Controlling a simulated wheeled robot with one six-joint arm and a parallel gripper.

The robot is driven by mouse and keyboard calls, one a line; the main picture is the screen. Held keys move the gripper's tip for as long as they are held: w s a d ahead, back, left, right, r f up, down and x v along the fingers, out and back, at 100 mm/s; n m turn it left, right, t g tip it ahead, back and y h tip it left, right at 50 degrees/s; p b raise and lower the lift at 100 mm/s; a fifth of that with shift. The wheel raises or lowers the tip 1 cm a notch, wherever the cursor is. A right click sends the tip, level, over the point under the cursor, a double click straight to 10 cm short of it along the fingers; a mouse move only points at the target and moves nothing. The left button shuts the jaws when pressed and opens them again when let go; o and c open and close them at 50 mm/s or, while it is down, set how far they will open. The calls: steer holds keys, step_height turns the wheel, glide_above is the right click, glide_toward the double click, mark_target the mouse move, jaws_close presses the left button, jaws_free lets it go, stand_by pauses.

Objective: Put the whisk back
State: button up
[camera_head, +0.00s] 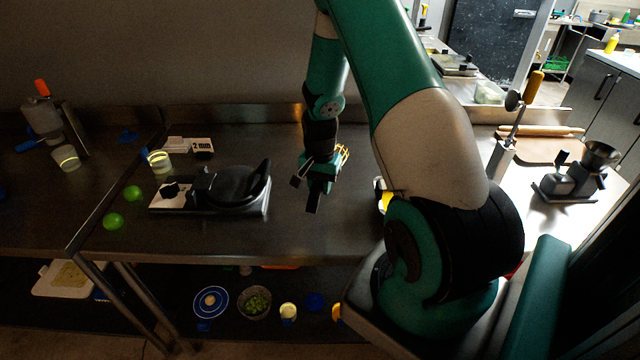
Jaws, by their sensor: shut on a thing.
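My gripper (305,195) is above the middle of the steel counter, to the right of the black press. Yellow wire loops, which look like the whisk (343,155), stick out on the right side of my gripper. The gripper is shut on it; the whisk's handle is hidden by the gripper. I cannot make out a clear resting place for the whisk.
A black press (235,186) stands on the steel counter (290,236). Two green balls (132,193) and yellow-banded cups (159,160) are at left. A grinder (570,182) and rolling pin (540,131) are at right. My arm hides part of the counter.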

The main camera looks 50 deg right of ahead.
steer(key=shift+f+b, duration=2.1)
steer(key=shift+f, duration=1)
steer(key=o, duration=1)
steer(key=shift+r, duration=0.1)
step_height(320, 180, up, 17)
steer(key=b, duration=0.3)
steer(key=shift+r, duration=0.15)
